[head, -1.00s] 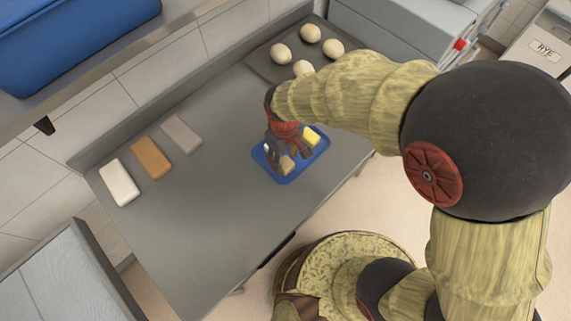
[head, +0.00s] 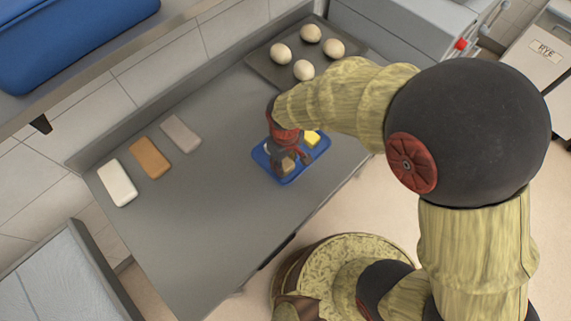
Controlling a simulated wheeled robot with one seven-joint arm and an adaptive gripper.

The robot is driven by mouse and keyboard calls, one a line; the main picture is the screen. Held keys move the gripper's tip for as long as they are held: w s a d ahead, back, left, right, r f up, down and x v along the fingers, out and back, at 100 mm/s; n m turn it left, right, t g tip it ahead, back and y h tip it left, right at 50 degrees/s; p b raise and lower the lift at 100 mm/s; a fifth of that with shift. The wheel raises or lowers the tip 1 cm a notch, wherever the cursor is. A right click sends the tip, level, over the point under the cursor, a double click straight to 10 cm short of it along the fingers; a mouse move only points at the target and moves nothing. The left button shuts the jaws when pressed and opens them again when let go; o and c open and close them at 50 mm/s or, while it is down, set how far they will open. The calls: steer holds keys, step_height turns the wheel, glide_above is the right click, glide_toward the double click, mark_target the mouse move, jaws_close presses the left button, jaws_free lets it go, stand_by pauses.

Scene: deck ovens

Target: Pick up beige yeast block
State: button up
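The beige yeast block (head: 288,167) is a small tan cube at the near part of the blue tray (head: 287,182). My gripper (head: 289,161) points down over the tray, low, with its fingers spread to either side of the block. Whether the fingers touch the block cannot be told. A yellow block (head: 312,138) lies in the tray to the upper right of the gripper. A whitish item at the tray's left side is mostly hidden by the gripper.
The tray is on a grey steel table (head: 215,225). White (head: 117,183), orange (head: 150,158) and grey-beige (head: 181,133) slabs lie at the left. A dark baking tray (head: 262,64) with several dough balls is at the back. The table's near half is clear.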

steer(key=shift+c, duration=0.8)
steer(key=shift+r, duration=0.15)
